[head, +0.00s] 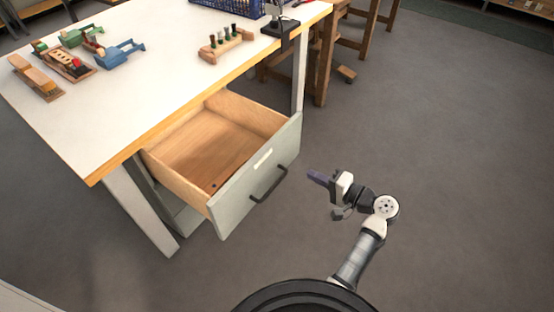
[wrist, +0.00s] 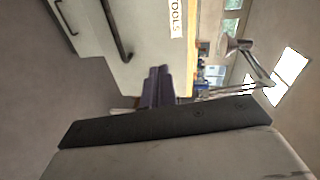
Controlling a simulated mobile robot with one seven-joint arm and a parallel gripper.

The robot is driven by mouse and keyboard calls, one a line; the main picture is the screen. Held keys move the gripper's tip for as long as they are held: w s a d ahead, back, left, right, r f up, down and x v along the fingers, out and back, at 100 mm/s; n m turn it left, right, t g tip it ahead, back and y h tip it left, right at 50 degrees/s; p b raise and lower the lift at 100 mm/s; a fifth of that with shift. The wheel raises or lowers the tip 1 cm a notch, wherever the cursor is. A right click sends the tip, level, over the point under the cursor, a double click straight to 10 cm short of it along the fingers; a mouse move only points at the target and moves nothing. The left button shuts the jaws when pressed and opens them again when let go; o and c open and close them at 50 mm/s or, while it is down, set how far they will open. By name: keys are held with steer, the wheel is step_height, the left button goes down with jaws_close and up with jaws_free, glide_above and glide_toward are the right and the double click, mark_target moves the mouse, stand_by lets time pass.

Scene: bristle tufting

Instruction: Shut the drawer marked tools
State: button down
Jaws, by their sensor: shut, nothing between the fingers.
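The tools drawer (head: 258,186) stands pulled out under the white-topped table in the head view. Its front is pale grey with a dark bar handle (head: 268,184) and a white label. In the wrist view the label (wrist: 176,16) reads TOOLS, and the drawer front (wrist: 148,50) fills the upper middle. The wooden inside (head: 215,148) looks nearly empty, with a small dark spot near the front. My gripper (head: 316,177) is shut and empty, to the right of the drawer front and apart from it. Its fingers also show in the wrist view (wrist: 157,86), pointing toward the front.
The table (head: 160,50) holds wooden pieces, a green and a blue tool, a blue crate (head: 232,5) and a clamped lamp base (head: 278,28). A table leg (head: 140,208) stands left of the drawer. Wooden stools (head: 325,60) stand behind. The floor at right is clear.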

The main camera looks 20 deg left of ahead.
steer(key=s+y, duration=0.2)
steer(key=p, duration=0.4)
glide_toward(268, 157)
steer(key=shift+m, duration=0.3)
steer(key=x, duration=0.6)
steer(key=shift+w+a+r, duration=0.15)
steer(key=shift+a, duration=0.2)
steer(key=b+x, duration=1.6)
steer(key=x, duration=1.7)
